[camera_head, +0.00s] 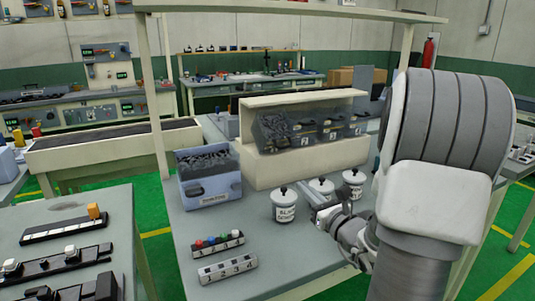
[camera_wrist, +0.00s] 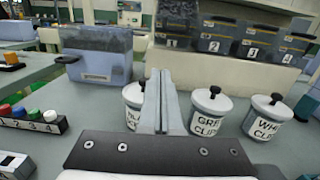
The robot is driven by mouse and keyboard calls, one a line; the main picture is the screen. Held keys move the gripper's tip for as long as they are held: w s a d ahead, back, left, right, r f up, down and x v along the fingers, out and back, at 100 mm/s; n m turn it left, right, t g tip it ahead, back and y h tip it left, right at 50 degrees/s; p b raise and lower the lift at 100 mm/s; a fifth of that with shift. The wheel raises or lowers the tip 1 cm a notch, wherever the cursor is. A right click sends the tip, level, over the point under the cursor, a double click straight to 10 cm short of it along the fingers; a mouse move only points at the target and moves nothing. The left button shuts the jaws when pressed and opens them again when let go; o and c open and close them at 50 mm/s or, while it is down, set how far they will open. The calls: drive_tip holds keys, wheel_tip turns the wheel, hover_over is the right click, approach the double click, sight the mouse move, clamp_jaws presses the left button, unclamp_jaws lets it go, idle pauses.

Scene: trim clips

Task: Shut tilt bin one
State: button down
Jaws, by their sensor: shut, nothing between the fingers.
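Tilt bin one (camera_head: 271,135) is the leftmost of a row of clear-fronted bins in a cream housing (camera_head: 262,172) on the bench. It leans outward with dark clips showing at its open top; it also shows in the wrist view (camera_wrist: 176,27), with a label 1. Bins two (camera_wrist: 217,37), three (camera_wrist: 255,42) and four (camera_wrist: 292,48) stand to its right and look closed. My gripper (camera_wrist: 161,82) is shut and empty, above the bench in front of the row, apart from bin one. In the head view its fingers (camera_head: 320,198) show among the lidded jars.
Jars labelled black (camera_head: 284,206), grey (camera_wrist: 212,112) and white (camera_wrist: 267,117) stand near my gripper. A blue box of dark pieces (camera_head: 209,180) is to the left. A strip with coloured knobs (camera_head: 217,243) and a numbered strip (camera_head: 228,267) lie in front.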

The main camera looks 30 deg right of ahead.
drive_tip(key=w+d+r+m+h+b, duration=0.1)
drive_tip(key=w+d+r, duration=0.1)
drive_tip(key=w, duration=1)
drive_tip(key=shift+d+r, duration=0.2)
drive_tip(key=shift+r, duration=0.55)
drive_tip(key=shift+w+d+r, duration=0.1)
drive_tip(key=shift+r, duration=0.1)
drive_tip(key=shift+w+r+p, duration=0.1)
drive_tip(key=shift+r+p, duration=0.1)
drive_tip(key=shift+p, duration=0.95)
